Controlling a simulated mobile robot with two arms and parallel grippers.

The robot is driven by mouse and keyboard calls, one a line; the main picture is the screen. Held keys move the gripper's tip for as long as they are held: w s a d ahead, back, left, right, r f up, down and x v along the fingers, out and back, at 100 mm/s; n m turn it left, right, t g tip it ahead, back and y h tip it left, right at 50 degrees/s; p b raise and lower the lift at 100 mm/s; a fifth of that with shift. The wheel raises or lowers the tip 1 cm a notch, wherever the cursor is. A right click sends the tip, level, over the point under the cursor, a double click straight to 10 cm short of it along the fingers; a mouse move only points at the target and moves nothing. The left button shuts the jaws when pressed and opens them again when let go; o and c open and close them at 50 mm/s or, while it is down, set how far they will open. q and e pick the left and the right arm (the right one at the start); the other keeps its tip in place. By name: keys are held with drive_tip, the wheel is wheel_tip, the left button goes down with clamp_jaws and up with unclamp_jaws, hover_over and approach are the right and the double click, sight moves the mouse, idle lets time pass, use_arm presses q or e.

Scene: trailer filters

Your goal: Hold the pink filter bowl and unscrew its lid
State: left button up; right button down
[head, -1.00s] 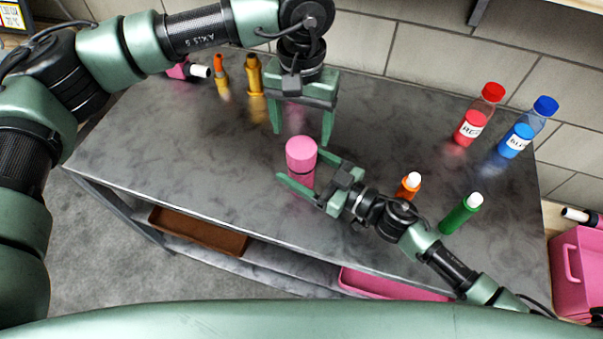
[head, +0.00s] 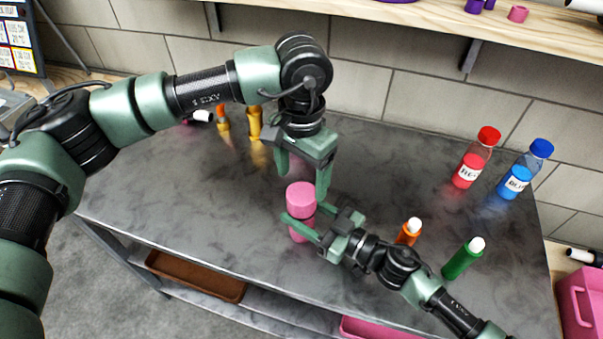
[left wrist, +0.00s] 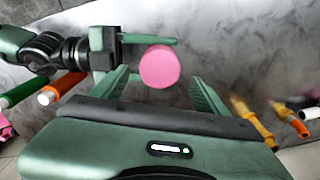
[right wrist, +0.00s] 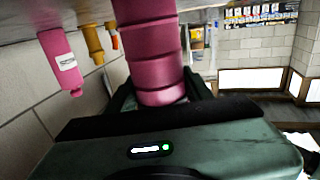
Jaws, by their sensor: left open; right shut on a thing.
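The pink filter bowl (head: 302,236) stands upright on the grey table with its round pink lid (head: 300,195) on top. My right gripper (head: 303,213) is shut on the bowl from the right, below the lid. In the right wrist view the ribbed pink bowl (right wrist: 155,50) fills the space between the fingers. My left gripper (head: 303,183) is open and points down just above the lid, apart from it as far as I can tell. In the left wrist view the lid's top (left wrist: 160,67) shows beyond the open fingers, near one right gripper finger.
An orange bottle (head: 409,232) and a green bottle (head: 463,259) stand right of the bowl, near my right arm. Red (head: 475,158) and blue (head: 524,170) bottles stand at the back right. Gold fittings (head: 254,122) stand behind, left. The table's left middle is clear.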

sight(301, 193)
use_arm(q)
wheel_tip(301, 193, down, 7)
drive_tip(key=shift+f, duration=0.1)
idle(0.3)
